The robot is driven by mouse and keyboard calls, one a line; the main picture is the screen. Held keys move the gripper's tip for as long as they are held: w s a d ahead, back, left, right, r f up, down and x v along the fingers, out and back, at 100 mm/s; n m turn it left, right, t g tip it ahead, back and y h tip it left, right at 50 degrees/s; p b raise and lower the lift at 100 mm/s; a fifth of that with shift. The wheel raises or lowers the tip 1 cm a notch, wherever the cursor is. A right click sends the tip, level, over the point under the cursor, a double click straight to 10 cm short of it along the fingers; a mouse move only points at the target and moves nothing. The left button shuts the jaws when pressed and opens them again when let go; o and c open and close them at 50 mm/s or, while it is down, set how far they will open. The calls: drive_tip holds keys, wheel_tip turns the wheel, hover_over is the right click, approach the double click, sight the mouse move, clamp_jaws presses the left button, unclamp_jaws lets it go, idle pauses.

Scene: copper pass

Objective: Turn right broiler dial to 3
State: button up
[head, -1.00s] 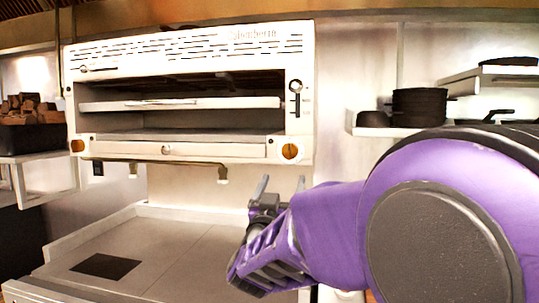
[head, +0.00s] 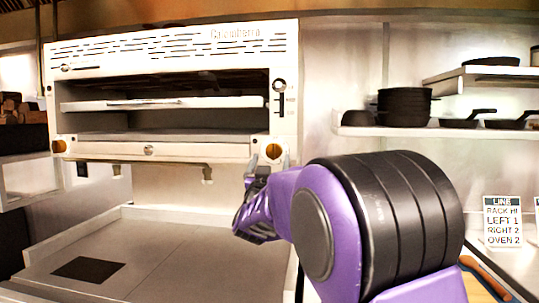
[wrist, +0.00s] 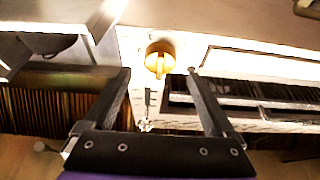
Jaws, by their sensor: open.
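The white broiler (head: 200,150) hangs on the back wall in the head view. Its right dial (head: 273,151) is a round orange-gold knob at the lower right corner of the front. My gripper (head: 266,168) is just below and in front of this dial. In the wrist view the right dial (wrist: 160,56) shows its raised grip bar, ahead of and between the two fingertips of my gripper (wrist: 160,74). The fingers are spread with nothing between them, and I cannot see them touching the dial. The dial's number marks are not readable.
The left dial (head: 59,146) is at the broiler's other lower corner. A broiler rack (head: 170,103) sits inside. A steel counter (head: 160,245) lies below, largely clear. A sign (head: 502,222) at right reads "RIGHT 2". Black pans (head: 404,106) stand on a shelf.

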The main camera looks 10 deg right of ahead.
sight(273, 153)
drive_tip(key=shift+x, duration=2.05)
drive_tip(key=c, duration=1.4)
drive_tip(key=shift+o, duration=0.2)
